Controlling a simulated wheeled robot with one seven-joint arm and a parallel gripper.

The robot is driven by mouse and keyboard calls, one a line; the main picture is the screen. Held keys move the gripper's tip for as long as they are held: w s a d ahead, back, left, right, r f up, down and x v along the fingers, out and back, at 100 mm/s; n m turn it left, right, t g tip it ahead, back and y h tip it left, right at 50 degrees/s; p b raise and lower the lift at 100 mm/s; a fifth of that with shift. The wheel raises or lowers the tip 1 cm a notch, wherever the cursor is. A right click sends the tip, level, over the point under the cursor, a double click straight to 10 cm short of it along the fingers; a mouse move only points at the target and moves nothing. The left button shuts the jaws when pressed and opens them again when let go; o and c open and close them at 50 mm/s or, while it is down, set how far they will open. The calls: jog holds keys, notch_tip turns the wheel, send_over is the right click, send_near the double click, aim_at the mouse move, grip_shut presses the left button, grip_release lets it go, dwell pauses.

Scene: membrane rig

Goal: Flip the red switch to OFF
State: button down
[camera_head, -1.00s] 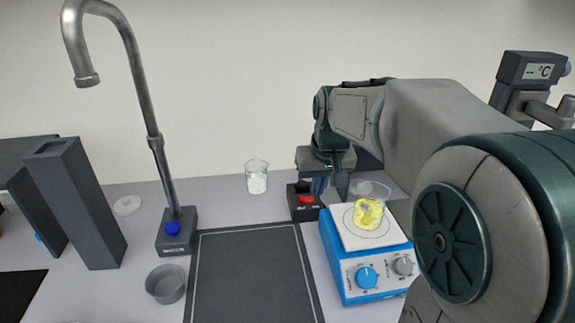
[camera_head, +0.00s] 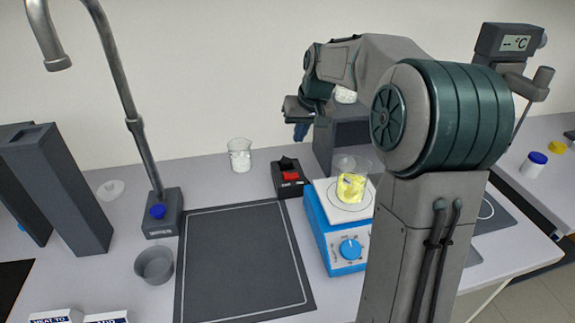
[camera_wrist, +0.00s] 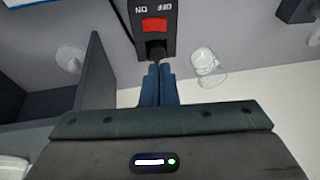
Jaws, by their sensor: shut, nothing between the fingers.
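The red switch (camera_head: 290,177) is a rocker on a small black box (camera_head: 280,190) at the back of the bench, just left of the blue hotplate. In the wrist view the red rocker (camera_wrist: 154,25) shows near the top, with ON and OFF printed upside down beside it, OFF on the right. I cannot tell for sure which side is pressed. My gripper (camera_head: 301,131) is shut and empty, pointing down above and slightly behind the box. In the wrist view its blue fingertips (camera_wrist: 158,70) appear beside the box's dark end, apparently apart from the rocker.
A glass beaker of white material (camera_head: 240,155) stands left of the box. The hotplate (camera_head: 340,235) bears a beaker with yellow contents (camera_head: 351,187). A dark mat (camera_head: 245,260) lies in front. A faucet (camera_head: 135,110) rises at left.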

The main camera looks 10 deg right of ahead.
jog(key=p, duration=0.1)
send_near(284, 173)
jog(key=x, duration=0.5)
jog(key=shift+w+d+r, duration=0.1)
jog(key=shift+w, duration=0.05)
jog(key=shift+a+f+p, duration=0.25)
jog(key=shift+f+p, duration=0.05)
jog(key=shift+f, duration=0.35)
